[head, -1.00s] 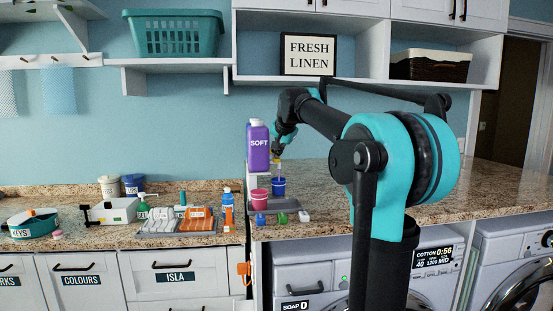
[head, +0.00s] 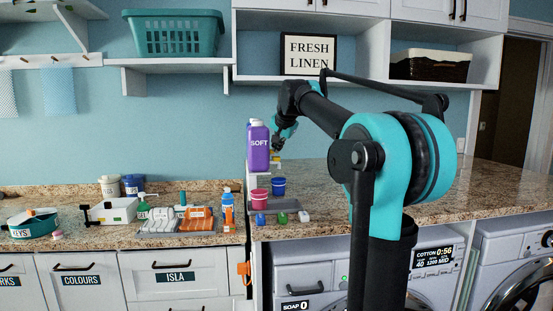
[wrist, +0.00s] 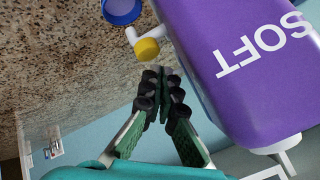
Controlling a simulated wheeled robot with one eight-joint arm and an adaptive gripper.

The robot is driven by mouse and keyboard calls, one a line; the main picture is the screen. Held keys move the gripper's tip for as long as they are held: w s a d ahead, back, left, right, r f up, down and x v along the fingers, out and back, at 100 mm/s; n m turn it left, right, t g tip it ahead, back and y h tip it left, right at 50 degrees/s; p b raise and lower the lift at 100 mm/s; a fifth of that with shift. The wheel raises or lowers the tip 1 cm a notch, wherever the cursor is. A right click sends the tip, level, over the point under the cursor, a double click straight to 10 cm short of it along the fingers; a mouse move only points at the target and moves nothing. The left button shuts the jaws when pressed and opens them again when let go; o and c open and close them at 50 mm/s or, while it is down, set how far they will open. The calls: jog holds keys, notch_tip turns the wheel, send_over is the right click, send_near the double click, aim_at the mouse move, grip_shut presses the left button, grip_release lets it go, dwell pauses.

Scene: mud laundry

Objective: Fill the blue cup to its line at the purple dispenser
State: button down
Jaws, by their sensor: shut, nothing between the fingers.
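The blue cup (head: 279,187) stands upright below the tap, right of the pink cup (head: 260,200). The blue cup's open top also shows at the wrist view's upper edge (wrist: 122,10). Its line and liquid level cannot be made out. My gripper (wrist: 160,77) is shut and empty, above the blue cup in the head view (head: 277,150).
Small blue, green and white items (head: 282,217) sit along the counter's front. The granite counter (head: 320,185) is clear right of the cups.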

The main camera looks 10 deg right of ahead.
jog(key=shift+r, duration=2.45)
